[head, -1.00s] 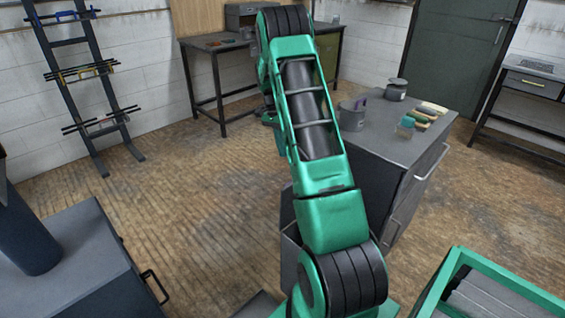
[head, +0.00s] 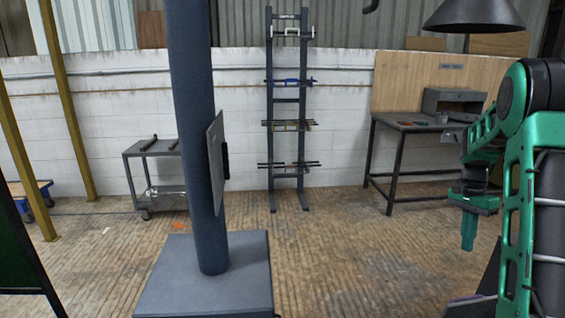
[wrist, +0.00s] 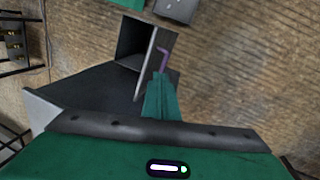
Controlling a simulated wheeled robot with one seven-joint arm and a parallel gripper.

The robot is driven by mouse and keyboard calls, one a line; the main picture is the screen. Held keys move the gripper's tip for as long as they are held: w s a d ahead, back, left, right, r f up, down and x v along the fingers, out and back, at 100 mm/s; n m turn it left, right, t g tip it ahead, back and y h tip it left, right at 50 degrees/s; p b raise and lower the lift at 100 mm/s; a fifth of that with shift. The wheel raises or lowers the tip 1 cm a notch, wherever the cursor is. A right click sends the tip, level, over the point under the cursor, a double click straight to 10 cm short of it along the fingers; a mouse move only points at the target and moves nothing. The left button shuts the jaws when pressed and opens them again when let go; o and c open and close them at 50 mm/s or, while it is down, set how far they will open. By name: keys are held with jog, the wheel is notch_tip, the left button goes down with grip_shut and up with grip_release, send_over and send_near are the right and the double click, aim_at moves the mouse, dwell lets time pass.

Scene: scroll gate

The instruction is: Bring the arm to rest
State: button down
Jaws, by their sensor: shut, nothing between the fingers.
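My gripper (head: 468,245) hangs at the right side of the head view, pointing down, with its green fingers together and nothing held. My green arm (head: 518,190) runs up the right edge, bent, and is partly cut off by the frame. In the wrist view the closed fingertips (wrist: 160,82) point toward a dark open-fronted box (wrist: 130,45) with a pale panel edge. A thin purple hooked thing (wrist: 163,57) shows just beyond the fingertips. I cannot tell whether they touch it.
A blue-grey post (head: 195,130) on a square base (head: 210,285) stands left of centre. A tool rack (head: 287,110) leans at the back wall, and a workbench (head: 400,124) stands behind my gripper. A small trolley (head: 150,165) is at left. Open floor lies between.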

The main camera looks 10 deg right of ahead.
jog(key=s+a+r+n+t, duration=0.1)
jog(key=s+a+r+n, duration=0.1)
jog(key=s+a+r, duration=0.35)
jog(key=s+a+r+n, duration=0.3)
jog(key=s+a, duration=0.3)
jog(key=s, duration=0.4)
jog(key=s+a+f+n, duration=0.1)
jog(key=s+a+n, duration=0.1)
jog(key=s+a, duration=0.2)
jog(key=s+a+f+n+t, duration=0.1)
jog(key=s+a, duration=0.4)
jog(key=s, duration=0.5)
jog(key=shift+s+f+n, duration=0.2)
jog(key=shift+f+n, duration=0.1)
jog(key=shift+n, duration=0.4)
